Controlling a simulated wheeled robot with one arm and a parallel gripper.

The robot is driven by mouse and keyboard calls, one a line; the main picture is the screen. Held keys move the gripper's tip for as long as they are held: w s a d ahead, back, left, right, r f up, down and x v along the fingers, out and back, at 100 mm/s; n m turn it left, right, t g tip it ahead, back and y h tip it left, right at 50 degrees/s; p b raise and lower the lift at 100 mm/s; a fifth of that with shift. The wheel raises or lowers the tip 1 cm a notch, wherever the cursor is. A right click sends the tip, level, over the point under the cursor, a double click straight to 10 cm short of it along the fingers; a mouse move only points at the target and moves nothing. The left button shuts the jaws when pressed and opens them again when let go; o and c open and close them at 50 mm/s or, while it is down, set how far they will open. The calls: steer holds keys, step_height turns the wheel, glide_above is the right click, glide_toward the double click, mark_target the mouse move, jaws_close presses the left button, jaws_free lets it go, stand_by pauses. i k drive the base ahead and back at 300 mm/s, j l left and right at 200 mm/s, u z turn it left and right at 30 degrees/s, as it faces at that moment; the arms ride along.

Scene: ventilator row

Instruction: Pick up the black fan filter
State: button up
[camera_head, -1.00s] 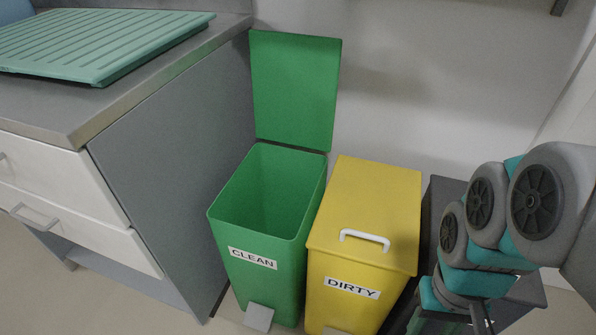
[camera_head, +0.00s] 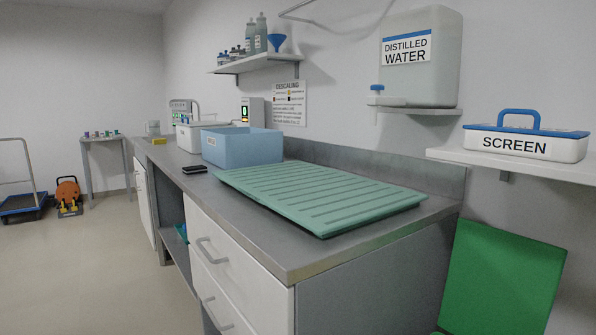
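A small flat black piece (camera_head: 195,169), which looks like the black fan filter, lies on the grey counter (camera_head: 262,229). It is near the counter's front edge, just in front of the light blue bin (camera_head: 243,147) and left of the green ribbed tray (camera_head: 318,193). It is small in the picture, so its details cannot be made out. My gripper is not in view.
White drawers with handles (camera_head: 212,250) front the counter. The open green lid (camera_head: 503,280) of a bin stands at right. A shelf holds a white SCREEN box (camera_head: 525,142).

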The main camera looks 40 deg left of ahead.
mark_target(195, 169)
steer(key=u, duration=2.1)
steer(key=i, duration=0.1)
